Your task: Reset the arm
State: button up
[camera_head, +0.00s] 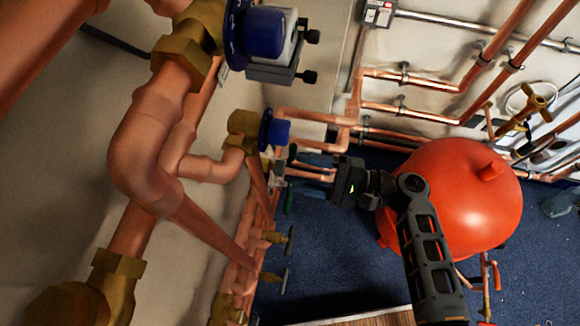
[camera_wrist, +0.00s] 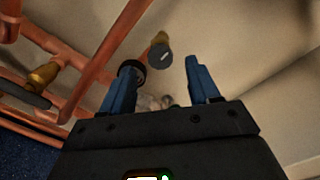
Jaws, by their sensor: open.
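My arm (camera_head: 425,240) reaches in from the lower right in the head view. It bends at a round joint, and my gripper (camera_head: 308,162) lies at its left end, near the copper pipes on the wall. In the wrist view my gripper (camera_wrist: 165,78) shows two blue fingers spread apart. Between and beyond them are a brass fitting with a grey round end (camera_wrist: 160,54) and a blurred pale thing. Nothing is seen held. A dark round part sits close to the left finger, and I cannot tell if they touch.
Thick copper pipes (camera_head: 140,150) with brass valves fill the left. A blue pump (camera_head: 262,32) hangs at the top. A red tank (camera_head: 462,190) stands behind my arm. Several pipes (camera_head: 400,108) line the back wall. Blue carpet (camera_head: 335,265) shows below my gripper.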

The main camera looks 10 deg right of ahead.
jog(key=shift+s+d, duration=0.2)
jog(key=shift+d, duration=0.25)
jog(key=s+d+f+t+h, duration=0.1)
jog(key=s+d+f+h, duration=0.2)
jog(key=s+f+h, duration=0.55)
jog(key=s+d+n+t+h, duration=0.2)
jog(key=s+d+h, duration=0.25)
jog(key=s, duration=0.55)
jog(key=s+d+r+n+t+h, duration=0.1)
jog(key=s+d+r+n+t, duration=0.1)
jog(key=r, duration=0.7)
jog(key=s+d+r+n+t+h+p, duration=0.1)
jog(key=s+r+n, duration=0.3)
jog(key=r, duration=0.5)
jog(key=s+d+r+n+t+h, duration=0.2)
jog(key=s+r+n, duration=0.1)
jog(key=r, duration=0.6)
jog(key=shift+d+t, duration=0.3)
jog(key=shift+t, duration=0.1)
